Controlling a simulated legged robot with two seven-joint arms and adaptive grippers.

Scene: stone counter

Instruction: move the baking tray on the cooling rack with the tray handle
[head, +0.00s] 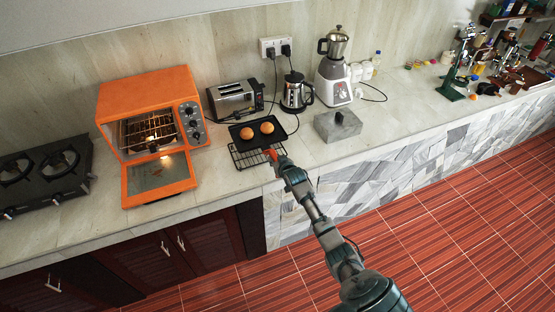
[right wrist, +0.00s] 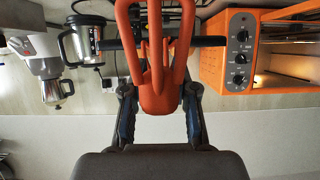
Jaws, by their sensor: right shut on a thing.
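The dark baking tray (head: 240,131) carries two round golden buns (head: 257,130). It lies over the back part of the wire cooling rack (head: 245,160), whose front bars show below it. I cannot tell whether the tray touches the rack. My right gripper (head: 273,157) is at the tray's front right edge. In the right wrist view my right gripper (right wrist: 160,112) is shut on the orange tray handle (right wrist: 158,95), between its two fingers. The handle's prongs meet the dark tray edge (right wrist: 208,41), seen edge-on. My left gripper is not in view.
An orange oven (head: 150,90) with its door (head: 158,180) lowered stands left of the rack. A toaster (head: 236,98), a kettle (head: 295,92) and a blender (head: 333,75) stand behind. A grey block-shaped box (head: 338,125) is to the right. The counter has free room further right.

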